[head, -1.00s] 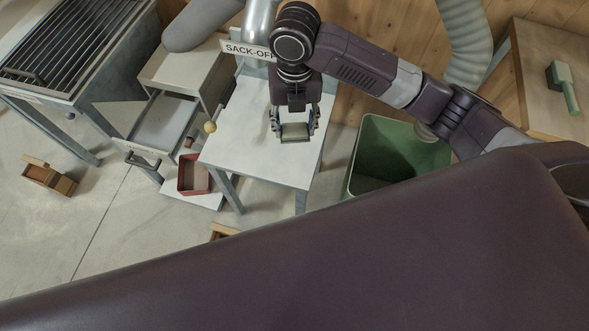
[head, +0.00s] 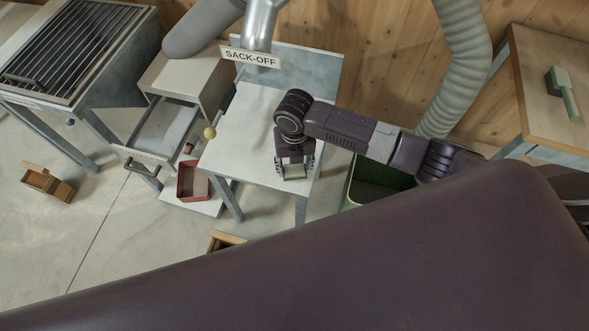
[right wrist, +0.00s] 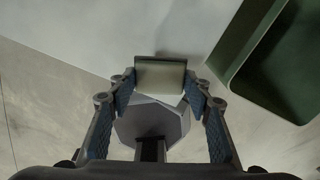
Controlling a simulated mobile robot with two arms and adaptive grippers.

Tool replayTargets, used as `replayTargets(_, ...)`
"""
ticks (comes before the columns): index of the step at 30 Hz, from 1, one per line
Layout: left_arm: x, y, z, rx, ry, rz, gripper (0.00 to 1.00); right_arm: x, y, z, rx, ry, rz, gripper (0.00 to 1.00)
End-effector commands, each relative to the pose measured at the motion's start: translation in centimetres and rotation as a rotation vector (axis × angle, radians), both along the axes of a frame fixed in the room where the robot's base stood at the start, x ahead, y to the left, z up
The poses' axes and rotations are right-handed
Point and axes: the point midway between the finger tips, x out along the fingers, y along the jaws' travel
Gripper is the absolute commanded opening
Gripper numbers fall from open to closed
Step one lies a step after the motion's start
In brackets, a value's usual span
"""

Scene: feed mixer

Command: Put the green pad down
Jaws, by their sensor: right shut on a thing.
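My right gripper (head: 295,172) is low over the front right part of the white table (head: 240,146) under the SACK-OFF sign. It is shut on the green pad (head: 293,170), which looks pale grey-green here. In the right wrist view the pad (right wrist: 160,75) sits between the two fingertips, with a darker edge along its far side. I cannot tell whether the pad touches the tabletop. My left gripper is not in view.
A green bin (head: 372,192) stands right of the table. An open drawer (head: 166,131) and a red box (head: 192,181) are to its left. The tabletop's left part is clear.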

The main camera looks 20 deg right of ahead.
Motion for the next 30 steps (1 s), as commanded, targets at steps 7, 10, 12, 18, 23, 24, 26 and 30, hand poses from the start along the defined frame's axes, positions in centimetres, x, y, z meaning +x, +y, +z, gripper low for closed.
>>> replayTargets(7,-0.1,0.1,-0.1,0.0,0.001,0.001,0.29,0.0,0.1,-2.0,0.001,-0.001,0.001,0.23)
replayTargets(10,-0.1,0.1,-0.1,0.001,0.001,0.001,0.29,0.0,0.0,-2.0,0.001,-0.001,0.001,0.23)
replayTargets(12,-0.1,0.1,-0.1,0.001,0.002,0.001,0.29,0.0,0.0,-2.0,0.001,-0.001,0.001,0.23)
replayTargets(18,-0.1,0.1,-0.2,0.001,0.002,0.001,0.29,0.0,0.1,-2.2,0.001,-0.001,0.0,0.52)
replayTargets(23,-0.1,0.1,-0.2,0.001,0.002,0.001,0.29,0.0,0.0,-2.2,0.001,0.0,0.0,0.63)
replayTargets(24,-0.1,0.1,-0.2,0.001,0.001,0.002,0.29,0.0,0.0,-2.2,0.001,0.0,0.0,0.63)
replayTargets(26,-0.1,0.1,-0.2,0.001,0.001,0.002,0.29,0.0,0.0,-2.2,0.001,0.0,0.0,0.63)
replayTargets(30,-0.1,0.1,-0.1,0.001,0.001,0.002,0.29,0.0,0.0,-2.0,0.001,-0.001,0.0,0.63)
